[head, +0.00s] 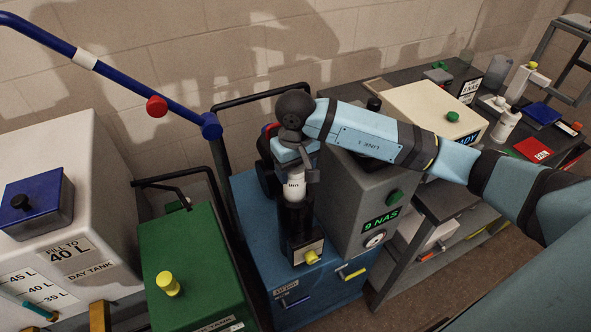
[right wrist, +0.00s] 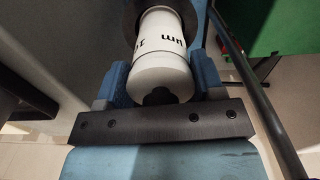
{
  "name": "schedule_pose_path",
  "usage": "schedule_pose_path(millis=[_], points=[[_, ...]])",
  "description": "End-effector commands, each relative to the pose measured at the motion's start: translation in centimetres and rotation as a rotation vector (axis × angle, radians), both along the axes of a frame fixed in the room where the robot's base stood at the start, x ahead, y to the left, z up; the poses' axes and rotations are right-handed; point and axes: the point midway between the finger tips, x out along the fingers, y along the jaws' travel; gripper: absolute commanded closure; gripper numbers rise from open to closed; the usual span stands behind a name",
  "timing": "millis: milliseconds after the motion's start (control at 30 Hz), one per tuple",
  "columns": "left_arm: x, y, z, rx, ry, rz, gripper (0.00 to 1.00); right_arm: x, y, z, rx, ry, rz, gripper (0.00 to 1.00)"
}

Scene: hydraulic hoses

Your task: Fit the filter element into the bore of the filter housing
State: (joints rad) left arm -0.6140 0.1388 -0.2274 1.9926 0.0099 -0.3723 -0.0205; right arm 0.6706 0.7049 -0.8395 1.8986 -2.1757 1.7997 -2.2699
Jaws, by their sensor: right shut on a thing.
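The filter element (head: 294,188) is a white cylinder with dark print. It stands roughly upright under my right gripper (head: 294,166), whose arm comes in from the right. In the right wrist view the element (right wrist: 162,62) sits between the two blue fingers, which are shut on its dark end knob (right wrist: 160,97). The dark filter housing (head: 297,228) is directly below the element, on the blue cabinet. A dark round rim (right wrist: 124,14) shows around the element's far end. The bore is hidden, so I cannot tell how deep the element sits. My left gripper is not in view.
A grey unit (head: 345,205) reading "9 NAS" stands close on the right of the housing. A black rail (head: 222,178) and a green tank (head: 190,262) are on the left. A dark bench (head: 455,72) holds several items.

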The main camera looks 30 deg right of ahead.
Motion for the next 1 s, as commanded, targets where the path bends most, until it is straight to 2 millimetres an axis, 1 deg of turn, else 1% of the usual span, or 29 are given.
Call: schedule_pose_path(millis=[33, 100, 367, 567, 600, 667, 700, 1000], points=[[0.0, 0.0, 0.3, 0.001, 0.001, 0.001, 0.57, -0.1, 0.0, -0.7, 0.001, 0.004, -0.001, 0.66], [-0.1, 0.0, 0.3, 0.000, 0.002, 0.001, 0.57, 0.0, 0.0, -1.3, 0.000, 0.001, -0.002, 0.66], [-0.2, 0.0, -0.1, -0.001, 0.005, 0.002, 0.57, 0.0, 0.0, -1.5, 0.000, -0.001, -0.001, 0.66], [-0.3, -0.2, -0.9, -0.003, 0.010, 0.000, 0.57, 0.0, -0.1, -2.1, -0.001, -0.001, 0.000, 0.66], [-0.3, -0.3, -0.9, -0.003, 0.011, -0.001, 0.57, 0.0, 0.0, -2.0, 0.000, -0.001, 0.000, 0.36], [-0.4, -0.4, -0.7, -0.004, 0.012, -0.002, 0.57, 0.0, 0.0, -1.9, 0.000, 0.000, 0.000, 0.22], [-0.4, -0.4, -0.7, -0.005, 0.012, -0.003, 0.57, 0.0, 0.0, -1.9, 0.000, 0.000, 0.000, 0.13], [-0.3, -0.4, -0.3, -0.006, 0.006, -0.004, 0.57, 0.0, 0.0, -1.8, 0.000, 0.000, -0.001, 0.13]])
